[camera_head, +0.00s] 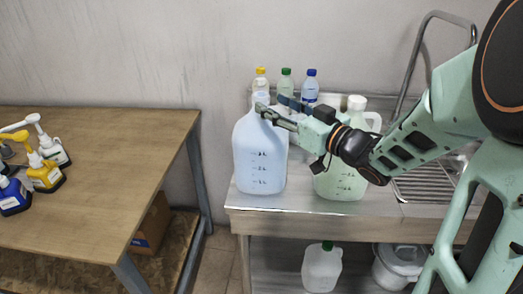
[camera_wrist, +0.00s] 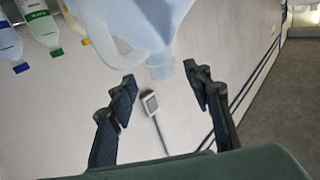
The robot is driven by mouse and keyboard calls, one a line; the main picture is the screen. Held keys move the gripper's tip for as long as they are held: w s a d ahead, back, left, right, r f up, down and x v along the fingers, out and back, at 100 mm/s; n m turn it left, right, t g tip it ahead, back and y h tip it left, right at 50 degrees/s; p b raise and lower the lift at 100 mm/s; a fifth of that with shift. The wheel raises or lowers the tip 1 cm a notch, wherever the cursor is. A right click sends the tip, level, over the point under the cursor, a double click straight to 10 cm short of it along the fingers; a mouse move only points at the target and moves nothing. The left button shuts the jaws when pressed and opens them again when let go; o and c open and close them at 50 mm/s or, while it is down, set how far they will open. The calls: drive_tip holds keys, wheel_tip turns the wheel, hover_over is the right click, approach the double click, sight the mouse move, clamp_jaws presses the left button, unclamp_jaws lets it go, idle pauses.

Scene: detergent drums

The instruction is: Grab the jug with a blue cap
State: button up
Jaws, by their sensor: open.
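A large pale-blue translucent jug (camera_head: 260,160) stands upright at the left end of the metal counter. Its top looks pale blue, but my gripper partly covers it in the head view. My gripper (camera_head: 278,108) is open beside the jug's neck and upper part. In the wrist view the jug (camera_wrist: 135,22) appears upside down, its neck end pointing down into the space between the two open fingers (camera_wrist: 163,92). Nothing is held. I cannot tell whether a finger touches the jug.
A greenish jug with a white cap (camera_head: 341,183) stands to the right, under my arm. Small bottles with yellow, green and blue (camera_head: 310,90) caps stand behind. A green-capped jug (camera_head: 322,268) is on the lower shelf. A wooden table (camera_head: 110,180) with pump bottles is at left.

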sight(265, 101)
drive_tip(key=shift+x, duration=2.75)
drive_tip(key=shift+s+a, duration=0.1)
clamp_jaws()
